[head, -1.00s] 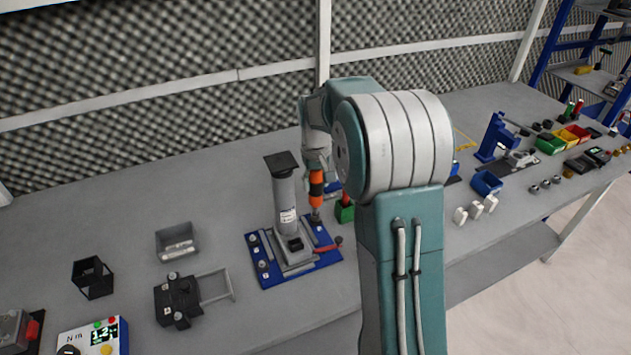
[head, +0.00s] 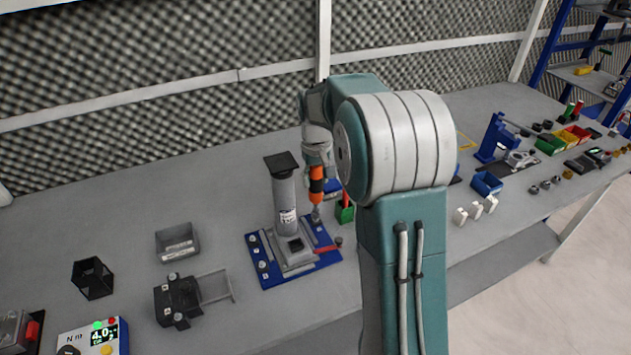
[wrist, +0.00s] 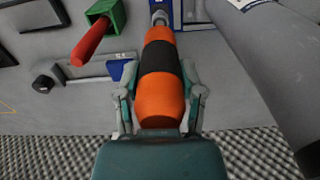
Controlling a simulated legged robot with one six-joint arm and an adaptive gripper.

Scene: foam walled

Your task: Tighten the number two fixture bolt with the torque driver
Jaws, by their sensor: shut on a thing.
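My gripper (head: 317,168) is shut on the orange and black torque driver (head: 316,186). In the wrist view my gripper (wrist: 160,100) has a finger on each side of the driver (wrist: 160,68), which points down. The driver's tip is at the back right corner of the blue fixture plate (head: 270,279), on or just over a bolt there. The tip hides that bolt's head, and I cannot read its number. Other bolts (head: 262,265) stand along the plate's left side. A grey column (head: 286,208) with a dark cap stands upright on the plate, left of the driver.
A torque display (head: 100,337) at front left reads about 4.0 with a green light lit. A green holder (head: 345,213) with a red handle stands right of the driver. A grey bin (head: 177,242) and black holder (head: 93,278) lie left. Bare bench lies behind the fixture.

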